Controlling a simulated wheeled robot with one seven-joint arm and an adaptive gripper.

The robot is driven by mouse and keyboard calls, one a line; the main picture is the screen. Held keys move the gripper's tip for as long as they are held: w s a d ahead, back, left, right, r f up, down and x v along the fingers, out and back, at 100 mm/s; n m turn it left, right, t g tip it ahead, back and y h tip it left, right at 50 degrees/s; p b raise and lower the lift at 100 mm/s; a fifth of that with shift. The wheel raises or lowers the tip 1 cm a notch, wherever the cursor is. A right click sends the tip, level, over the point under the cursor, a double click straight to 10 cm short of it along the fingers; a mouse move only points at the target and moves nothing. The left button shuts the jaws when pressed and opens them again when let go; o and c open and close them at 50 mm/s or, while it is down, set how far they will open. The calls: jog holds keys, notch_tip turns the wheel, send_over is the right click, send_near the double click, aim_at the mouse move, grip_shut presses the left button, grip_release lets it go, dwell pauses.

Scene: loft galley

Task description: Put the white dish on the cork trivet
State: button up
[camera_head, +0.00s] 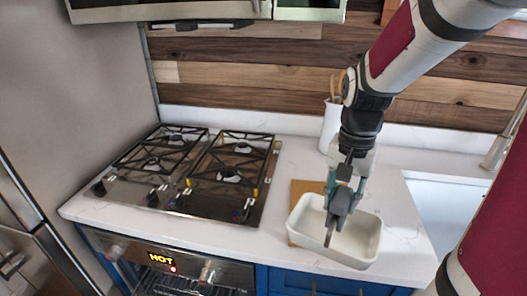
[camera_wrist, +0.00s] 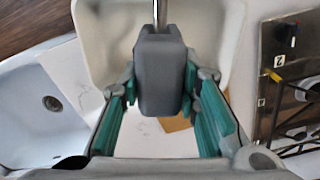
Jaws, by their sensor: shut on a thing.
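The white dish (camera_head: 362,239) is a rectangular, open dish at the counter's front edge; it also shows in the wrist view (camera_wrist: 103,35). The cork trivet (camera_head: 304,187) shows behind and left of it, mostly hidden by the dish; a small piece shows in the wrist view (camera_wrist: 176,123). I cannot tell whether the dish rests on the trivet or hangs above it. My gripper (camera_head: 344,190) is over the dish, shut on a grey handle (camera_wrist: 160,75) with a thin metal shaft. The tool (camera_head: 330,229) points down into the dish; contact between them is unclear.
A gas hob (camera_head: 195,170) lies to the left, above an oven with a lit "HOT" display (camera_head: 161,260). A white sink (camera_head: 440,205) is at the right. A white utensil holder (camera_head: 329,124) stands behind my gripper. Counter is clear between hob and trivet.

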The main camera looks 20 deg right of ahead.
jog(key=w+d+f, duration=0.2)
jog(key=w+d, duration=0.1)
jog(key=w, duration=0.3)
jog(key=w+d+f+p, duration=0.1)
jog(key=w+d+f, duration=0.1)
jog(key=w, duration=0.4)
jog(key=shift+w+d+f, duration=0.15)
jog(key=shift+d+f, duration=0.25)
jog(key=shift+d, duration=0.25)
jog(key=shift+f, duration=0.2)
jog(key=o, duration=1.2)
jog(key=shift+c, duration=0.2)
jog(key=shift+r, duration=0.1)
notch_tip(320, 180, up, 12)
jog(key=b, duration=0.1)
jog(key=s+a+r+n+t, duration=0.3)
jog(key=s+a+r+n, duration=0.25)
jog(key=s+a, duration=0.5)
jog(key=s+a+f+n+t, duration=0.1)
jog(key=s+a+n+t, duration=0.1)
jog(key=s+a+n, duration=0.3)
jog(key=s+a, duration=0.4)
jog(key=shift+s+f, duration=0.2)
jog(key=shift+f, duration=0.1)
